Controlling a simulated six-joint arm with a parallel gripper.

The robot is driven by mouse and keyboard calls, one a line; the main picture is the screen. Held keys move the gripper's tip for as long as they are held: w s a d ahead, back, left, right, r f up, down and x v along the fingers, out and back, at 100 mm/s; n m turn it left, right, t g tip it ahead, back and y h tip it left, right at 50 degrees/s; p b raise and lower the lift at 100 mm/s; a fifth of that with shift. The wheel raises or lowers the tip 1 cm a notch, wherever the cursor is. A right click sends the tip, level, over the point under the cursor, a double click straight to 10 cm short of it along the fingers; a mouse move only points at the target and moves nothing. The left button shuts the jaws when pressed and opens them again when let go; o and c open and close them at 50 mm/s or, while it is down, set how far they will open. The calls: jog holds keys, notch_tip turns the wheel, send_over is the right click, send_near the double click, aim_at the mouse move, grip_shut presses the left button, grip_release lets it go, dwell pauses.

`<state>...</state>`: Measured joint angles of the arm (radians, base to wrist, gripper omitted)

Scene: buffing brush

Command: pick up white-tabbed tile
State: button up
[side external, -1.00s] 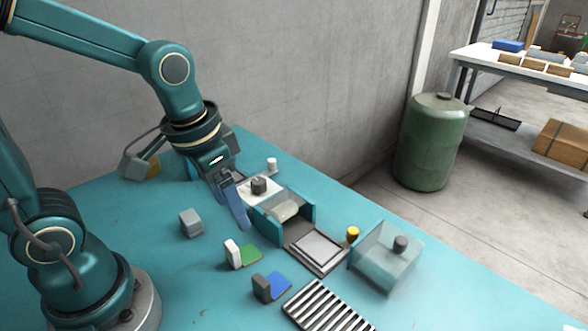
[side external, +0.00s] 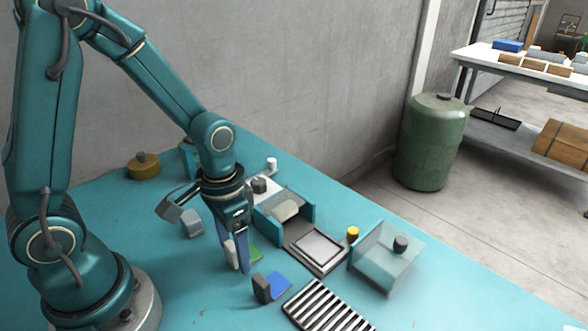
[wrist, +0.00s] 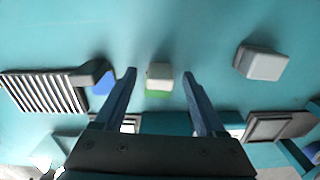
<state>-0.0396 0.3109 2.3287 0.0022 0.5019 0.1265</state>
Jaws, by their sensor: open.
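The white-tabbed tile has an upright white tab (side external: 230,253) and a flat green part (side external: 256,254). In the side external view it stands on the teal table, partly hidden by my gripper's fingers. My gripper (side external: 236,258) points down with its blue fingers apart, around or just above the white tab. In the wrist view the tab (wrist: 160,72) shows between the open fingertips (wrist: 159,74), with a visible gap on each side. The green part (wrist: 158,94) lies below the tab there. Whether the fingertips are level with the tab is hard to tell.
A dark-tabbed blue tile (side external: 276,285) lies close by, with a slatted rack (side external: 328,307) beyond it. A grey block (side external: 191,223) stands on the other side. A grey tray (side external: 318,249), a teal-sided fixture (side external: 308,214) and a clear box (side external: 385,265) stand to the right.

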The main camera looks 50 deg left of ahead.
grip_shut()
dwell(0.3)
